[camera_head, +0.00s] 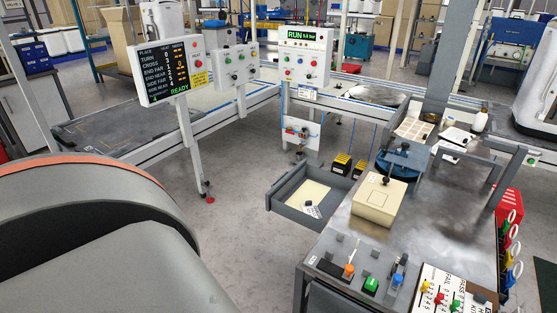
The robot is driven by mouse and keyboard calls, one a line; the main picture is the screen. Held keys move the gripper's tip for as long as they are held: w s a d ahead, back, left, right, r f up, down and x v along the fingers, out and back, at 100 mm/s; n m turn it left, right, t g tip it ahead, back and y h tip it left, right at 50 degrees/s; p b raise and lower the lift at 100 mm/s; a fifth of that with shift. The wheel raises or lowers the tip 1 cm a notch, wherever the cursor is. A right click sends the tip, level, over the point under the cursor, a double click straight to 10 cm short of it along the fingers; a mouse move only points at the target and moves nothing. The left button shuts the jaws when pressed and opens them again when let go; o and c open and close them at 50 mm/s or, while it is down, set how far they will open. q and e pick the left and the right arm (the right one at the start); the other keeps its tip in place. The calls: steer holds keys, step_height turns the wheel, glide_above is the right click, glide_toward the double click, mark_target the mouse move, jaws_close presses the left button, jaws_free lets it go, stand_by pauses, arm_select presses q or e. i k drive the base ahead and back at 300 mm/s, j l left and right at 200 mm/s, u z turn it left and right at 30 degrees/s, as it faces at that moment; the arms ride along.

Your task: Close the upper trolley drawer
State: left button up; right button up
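The upper trolley drawer (293,214) is a grey, shallow open-topped box. It stands pulled out from the left side of the metal-topped trolley (345,238), near the middle of the view. A beige flat piece and a small white labelled item (312,210) lie in the drawer. The drawer's right end is hidden behind the trolley top. Neither of my grippers is in view.
On the trolley top stand a beige box (379,199), a blue round fixture (404,160) and orange, green and blue handled items at the near edge. A large grey curved body with an orange edge fills the left foreground. Open floor lies left of the drawer.

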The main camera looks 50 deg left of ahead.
mark_target(305, 182)
steer(key=k+j, duration=0.1)
steer(key=j, duration=0.45)
steer(key=k+j, duration=0.1)
steer(key=j, duration=0.45)
steer(key=k+j, duration=0.1)
steer(key=j, duration=0.95)
steer(key=k+j, duration=0.15)
steer(key=j, duration=0.4)
steer(key=k+j, duration=0.1)
steer(key=j, duration=0.45)
steer(key=k+j, duration=0.1)
steer(key=j, duration=0.45)
steer(key=i+l, duration=0.2)
steer(key=i, duration=0.15)
steer(key=i+l, duration=0.15)
steer(key=i, duration=0.25)
steer(key=i+l, duration=0.2)
steer(key=i, duration=0.15)
